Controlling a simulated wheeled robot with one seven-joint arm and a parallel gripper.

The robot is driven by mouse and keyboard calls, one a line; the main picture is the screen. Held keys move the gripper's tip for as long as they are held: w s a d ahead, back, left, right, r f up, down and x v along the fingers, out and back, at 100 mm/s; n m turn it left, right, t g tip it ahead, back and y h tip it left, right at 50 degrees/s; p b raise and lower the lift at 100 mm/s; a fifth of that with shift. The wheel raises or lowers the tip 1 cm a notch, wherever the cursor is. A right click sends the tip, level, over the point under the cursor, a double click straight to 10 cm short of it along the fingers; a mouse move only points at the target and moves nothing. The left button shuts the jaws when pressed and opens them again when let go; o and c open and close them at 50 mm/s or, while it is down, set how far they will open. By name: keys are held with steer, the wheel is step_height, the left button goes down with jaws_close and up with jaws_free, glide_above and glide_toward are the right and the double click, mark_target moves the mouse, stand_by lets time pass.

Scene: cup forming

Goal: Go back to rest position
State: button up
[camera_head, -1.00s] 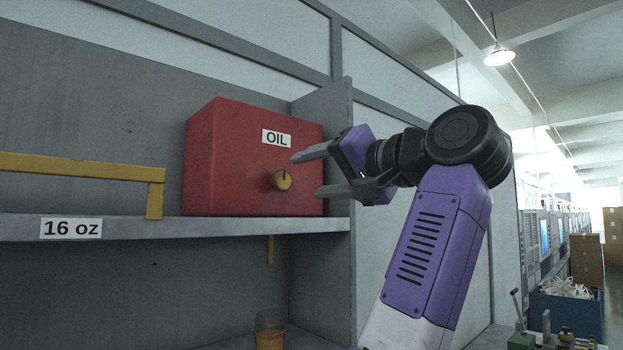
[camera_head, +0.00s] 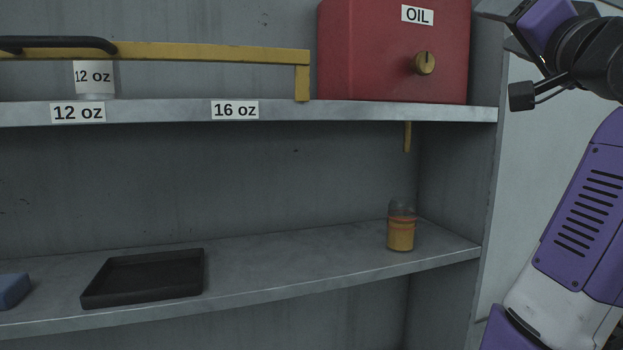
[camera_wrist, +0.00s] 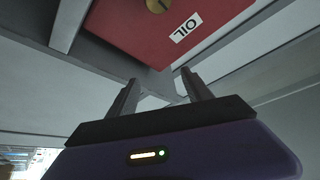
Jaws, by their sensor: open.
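My gripper (camera_head: 513,55) is at the upper right of the head view, beside the right end of the shelving and partly cut off by the frame's top. In the wrist view my gripper (camera_wrist: 160,90) has its two fingers apart with nothing between them. The red oil box (camera_head: 365,50), with an OIL label and a brass knob (camera_head: 424,63), sits on the upper shelf to the left of my gripper. The oil box (camera_wrist: 205,25) also shows beyond the fingers in the wrist view.
A jar (camera_head: 401,232) with amber contents stands on the lower shelf (camera_head: 300,270), under a small spout (camera_head: 407,137). A black tray (camera_head: 145,280) and a blue block (camera_head: 12,290) lie further left. A 12 oz cup (camera_head: 94,80) stands behind a yellow rail (camera_head: 215,53).

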step_height(320, 180, down, 19)
steer(key=n+h, duration=0.1)
steer(key=h, duration=0.2)
steer(key=s+a+f+n, duration=0.15)
steer(key=s+f, duration=0.25)
steer(key=f, duration=0.6)
steer(key=s+a+f+n, duration=0.1)
steer(key=s+f+n, duration=0.1)
steer(key=s+f, duration=0.5)
steer(key=s+a+f+n+g+y, duration=0.1)
steer(key=s+a+f+g, duration=0.1)
steer(key=s+f, duration=0.7)
steer(key=s+a+f+g, duration=0.1)
steer(key=s+f+g, duration=0.2)
steer(key=s+f, duration=0.7)
steer(key=s+a+f+n+g+y, duration=0.1)
steer(key=s+a+f+g, duration=0.1)
steer(key=s+f, duration=0.8)
steer(key=s+g, duration=0.1)
steer(key=s, duration=0.5)
steer(key=shift+s+a+n+y, duration=0.3)
steer(key=shift+s+n, duration=0.05)
